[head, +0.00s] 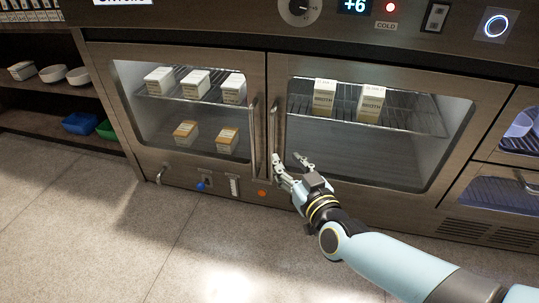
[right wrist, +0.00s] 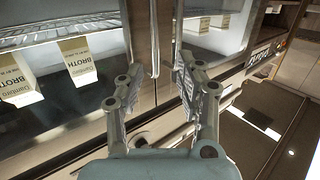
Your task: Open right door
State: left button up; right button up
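The right door (head: 455,170) of the steel cold cabinet is shut, with a glass pane and broth cartons (head: 324,97) on a wire shelf behind it. Its upright bar handle (head: 274,120) runs along its left edge, beside the left door's handle (head: 253,135). My right gripper (head: 290,160) is at the handle's lower end, in front of the door. In the right wrist view its two fingers (right wrist: 157,78) are spread apart, with the right door's handle (right wrist: 154,40) seen beyond and between them. Nothing is held, and contact with the handle cannot be told. My left gripper is not in view.
Open shelves with white bowls (head: 53,73) stand at the left. The floor (head: 110,240) in front is clear.

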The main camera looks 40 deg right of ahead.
aim_at(273, 130)
jog(key=shift+m+t+h, duration=0.4)
jog(key=shift+t, duration=0.1)
jog(key=b+x, duration=0.1)
jog(key=x, duration=0.2)
jog(key=b+x, duration=0.1)
jog(key=x, duration=0.3)
jog(key=r+b+x, duration=0.1)
jog(key=x, duration=0.2)
jog(key=shift+w+d+r+b, duration=0.1)
jog(key=shift+w+d+b, duration=0.1)
jog(key=shift+b, duration=0.2)
jog(key=shift+x, duration=0.8)
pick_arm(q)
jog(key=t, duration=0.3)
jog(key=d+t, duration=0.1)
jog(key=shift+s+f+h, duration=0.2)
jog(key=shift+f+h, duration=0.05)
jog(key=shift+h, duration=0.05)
pick_arm(e)
jog(key=shift+r, duration=0.15)
grip_shut()
